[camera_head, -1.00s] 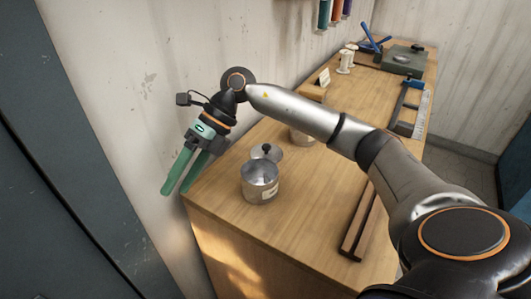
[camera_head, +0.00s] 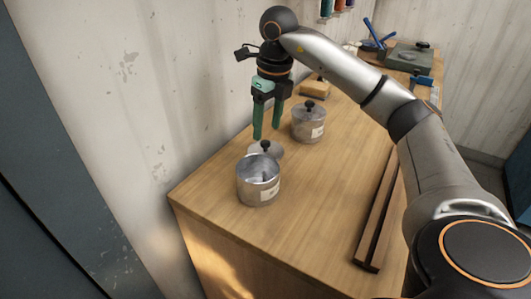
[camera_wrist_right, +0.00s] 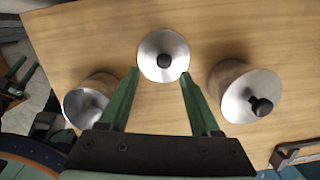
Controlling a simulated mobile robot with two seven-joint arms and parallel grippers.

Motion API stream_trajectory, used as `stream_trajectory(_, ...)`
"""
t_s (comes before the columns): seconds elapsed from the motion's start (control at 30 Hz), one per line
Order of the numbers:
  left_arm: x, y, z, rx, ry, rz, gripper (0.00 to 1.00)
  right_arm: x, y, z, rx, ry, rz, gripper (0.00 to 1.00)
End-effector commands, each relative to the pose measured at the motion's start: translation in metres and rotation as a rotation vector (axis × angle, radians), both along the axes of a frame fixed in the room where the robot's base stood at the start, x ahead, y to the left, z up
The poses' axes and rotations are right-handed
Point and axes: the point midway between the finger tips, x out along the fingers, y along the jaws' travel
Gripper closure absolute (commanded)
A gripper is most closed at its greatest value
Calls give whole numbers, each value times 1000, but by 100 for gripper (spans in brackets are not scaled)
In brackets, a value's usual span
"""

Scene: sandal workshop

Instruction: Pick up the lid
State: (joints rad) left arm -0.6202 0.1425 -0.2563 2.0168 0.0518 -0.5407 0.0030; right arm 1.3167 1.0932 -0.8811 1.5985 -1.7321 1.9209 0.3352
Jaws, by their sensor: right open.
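The lid (camera_head: 274,152) is a small silver disc with a black knob. It lies on the wooden bench just behind the open metal pot (camera_head: 258,190), which partly hides it in the head view. In the right wrist view the whole lid (camera_wrist_right: 163,48) shows, at the top middle. My right gripper (camera_head: 264,138) points down with its green fingers apart and empty, above and near the lid. In the right wrist view the lid appears between and beyond the fingertips. Green finger-like parts at the left edge there may be my left gripper (camera_wrist_right: 18,85); their opening is unclear.
A second pot (camera_head: 309,128) with its lid on stands behind and right of the lid. A dark wooden bar (camera_head: 375,225) lies along the bench's right side. A wooden block and tools are farther back. The wall is close on the left.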

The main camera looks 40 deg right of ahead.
Motion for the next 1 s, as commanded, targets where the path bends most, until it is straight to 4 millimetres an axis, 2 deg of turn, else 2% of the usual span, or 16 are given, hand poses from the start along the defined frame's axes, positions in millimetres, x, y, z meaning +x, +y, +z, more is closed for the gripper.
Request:
stream_trajectory(0.4,-4,1,-9,2,6,2,40,9,-6,-50,0,2,1,36)
stream_trajectory(0.7,-8,3,-10,3,12,3,40,10,-6,-54,1,-1,1,36)
stream_trajectory(1.0,-6,3,-9,4,9,4,40,10,-6,-53,1,-1,1,70)
